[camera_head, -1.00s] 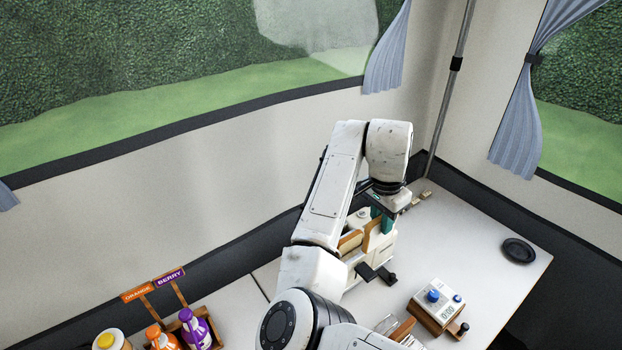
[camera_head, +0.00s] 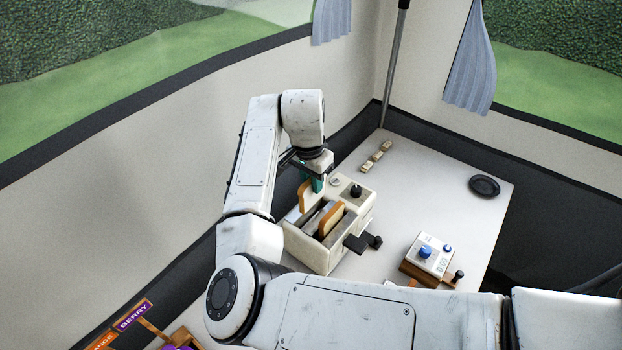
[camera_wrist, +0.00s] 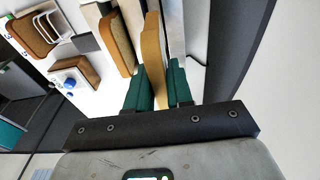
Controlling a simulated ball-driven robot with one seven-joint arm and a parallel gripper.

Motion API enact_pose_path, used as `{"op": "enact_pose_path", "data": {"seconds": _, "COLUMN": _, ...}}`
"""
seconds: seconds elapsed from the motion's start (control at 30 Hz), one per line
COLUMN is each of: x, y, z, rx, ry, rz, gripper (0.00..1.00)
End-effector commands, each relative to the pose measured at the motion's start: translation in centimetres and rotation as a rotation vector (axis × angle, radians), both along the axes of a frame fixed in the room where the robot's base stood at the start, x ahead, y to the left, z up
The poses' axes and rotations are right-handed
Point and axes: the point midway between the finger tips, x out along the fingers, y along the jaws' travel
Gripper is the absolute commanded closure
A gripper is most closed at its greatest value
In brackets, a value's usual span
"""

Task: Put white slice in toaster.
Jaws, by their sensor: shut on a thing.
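The cream toaster (camera_head: 322,258) stands on the white counter in the head view. One brown-crusted slice (camera_head: 331,218) stands upright in its near slot, and it also shows in the wrist view (camera_wrist: 117,42). My gripper (camera_head: 317,183) has teal fingers and is over the toaster's far side. It is shut on another slice (camera_head: 304,196), held upright; this slice shows edge-on between the fingers in the wrist view (camera_wrist: 152,50). The held slice is at the far slot, roughly parallel to the other slice. I cannot tell how deep its lower edge sits.
A timer box (camera_head: 430,252) with a blue knob stands right of the toaster. A black dish (camera_head: 484,186) lies near the counter's right edge. Small blocks (camera_head: 376,156) lie behind the toaster. A bread rack (camera_wrist: 45,25) shows in the wrist view. My arm crosses the foreground.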

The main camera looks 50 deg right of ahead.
Motion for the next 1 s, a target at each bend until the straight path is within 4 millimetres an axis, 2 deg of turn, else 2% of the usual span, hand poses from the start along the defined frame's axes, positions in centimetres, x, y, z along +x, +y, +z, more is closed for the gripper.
{"op": "enact_pose_path", "data": {"seconds": 0.1, "x": 0.0, "y": 0.0, "z": -1.3, "rx": 0.001, "ry": 0.0, "rz": 0.0, "gripper": 0.96}}
{"op": "enact_pose_path", "data": {"seconds": 0.53, "x": 0.0, "y": 0.0, "z": -4.6, "rx": 0.0, "ry": 0.002, "rz": 0.0, "gripper": 0.96}}
{"op": "enact_pose_path", "data": {"seconds": 1.0, "x": 0.0, "y": 0.0, "z": -5.3, "rx": 0.0, "ry": 0.0, "rz": 0.0, "gripper": 0.96}}
